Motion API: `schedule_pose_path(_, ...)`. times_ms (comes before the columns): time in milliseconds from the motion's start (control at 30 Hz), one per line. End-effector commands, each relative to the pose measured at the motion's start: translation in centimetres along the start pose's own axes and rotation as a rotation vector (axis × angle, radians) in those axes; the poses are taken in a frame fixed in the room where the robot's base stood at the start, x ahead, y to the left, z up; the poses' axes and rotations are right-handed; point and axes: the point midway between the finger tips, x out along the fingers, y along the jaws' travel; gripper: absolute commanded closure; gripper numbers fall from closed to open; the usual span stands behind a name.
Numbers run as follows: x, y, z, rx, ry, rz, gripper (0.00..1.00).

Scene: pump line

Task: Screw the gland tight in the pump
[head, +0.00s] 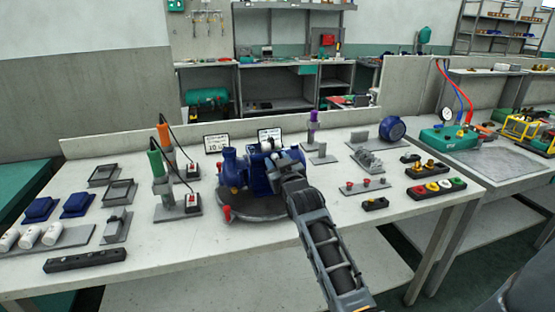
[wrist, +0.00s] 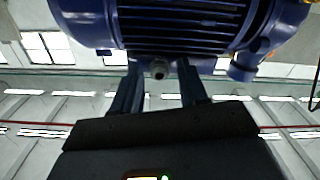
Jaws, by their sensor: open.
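The blue pump (head: 234,172) stands on a round dark turntable (head: 262,208) in the middle of the bench. My gripper (head: 276,166) is at the pump's right side in the head view, and my arm hides part of the pump. In the wrist view the pump's finned blue body (wrist: 185,22) fills the top. My gripper (wrist: 160,80) is open there, with one finger on each side of a small grey round fitting (wrist: 158,69), perhaps the gland, under the body. A gap shows between the fitting and each finger. I cannot tell how far the fitting is screwed in.
A green-handled tool (head: 155,160) and an orange-handled tool (head: 164,134) stand left of the pump. Red-topped parts on a plate (head: 364,188) and a button strip (head: 436,189) lie to the right. Two small display cards (head: 216,144) stand behind. The bench front is mostly bare.

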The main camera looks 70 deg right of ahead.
Motion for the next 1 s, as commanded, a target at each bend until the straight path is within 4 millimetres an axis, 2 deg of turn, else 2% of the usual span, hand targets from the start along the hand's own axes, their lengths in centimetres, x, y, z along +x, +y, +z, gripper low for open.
schedule_pose_path(100,0.00,0.00,-0.05,-0.057,0.000,0.000,0.57)
schedule_pose_path(400,0.00,0.01,-0.05,-0.078,0.000,0.000,0.57)
schedule_pose_path(700,0.00,0.08,-0.13,-0.343,-0.001,-0.001,0.57)
schedule_pose_path(1000,0.00,0.08,0.13,-0.362,-0.001,0.000,0.57)
